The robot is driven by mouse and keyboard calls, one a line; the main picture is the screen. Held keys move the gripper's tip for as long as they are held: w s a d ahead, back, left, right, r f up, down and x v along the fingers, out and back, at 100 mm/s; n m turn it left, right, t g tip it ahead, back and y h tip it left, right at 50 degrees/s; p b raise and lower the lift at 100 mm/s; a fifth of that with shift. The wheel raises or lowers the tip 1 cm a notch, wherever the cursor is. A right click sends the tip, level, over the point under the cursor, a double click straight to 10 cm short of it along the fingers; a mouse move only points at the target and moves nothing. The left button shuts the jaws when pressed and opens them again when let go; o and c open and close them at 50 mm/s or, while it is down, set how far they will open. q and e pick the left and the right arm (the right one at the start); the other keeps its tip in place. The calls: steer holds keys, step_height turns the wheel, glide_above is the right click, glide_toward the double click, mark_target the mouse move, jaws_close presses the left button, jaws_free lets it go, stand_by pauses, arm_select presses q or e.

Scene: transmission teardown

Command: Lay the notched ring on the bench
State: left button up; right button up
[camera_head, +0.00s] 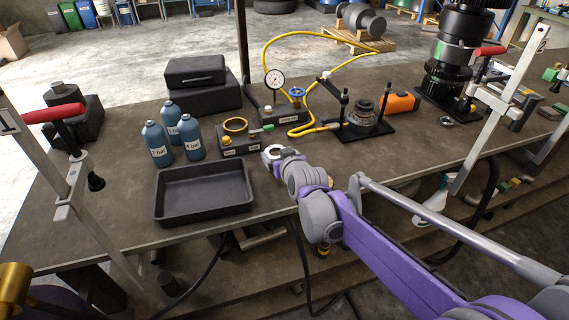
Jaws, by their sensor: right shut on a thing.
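My right gripper (272,153) is at the end of the purple and grey arm, above the bench's front edge, just right of the black tray. It is shut on a pale ring-shaped piece (271,149), which looks like the notched ring. The jaws and any notches are too small to make out. The grey-brown bench (110,190) runs across the view.
An empty black tray (204,214) lies at the front edge. Several blue bottles (157,145) and a block with a brass ring (236,125) stand behind it. A gauge (274,80) with a yellow hose and a black fixture (363,122) stand farther back. Clamps flank the bench.

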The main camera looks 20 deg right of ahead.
steer(key=shift+f, duration=2.35)
steer(key=shift+f+b, duration=0.15)
steer(key=shift+b, duration=0.15)
steer(key=o, duration=1.5)
steer(key=shift+r, duration=0.2)
steer(key=v, duration=1.2)
steer(key=shift+s+f+p, duration=0.1)
steer(key=shift+p, duration=0.3)
steer(key=s+f+g, duration=0.2)
steer(key=s+f, duration=0.2)
steer(key=s, duration=0.4)
steer(key=s+f+g, duration=0.3)
steer(key=s+f, duration=0.2)
steer(key=s, duration=0.4)
steer(key=s+f+g, duration=0.3)
steer(key=s+f, duration=0.1)
steer(key=s, duration=0.4)
steer(key=shift+s+f, duration=0.3)
steer(key=shift+s, duration=0.05)
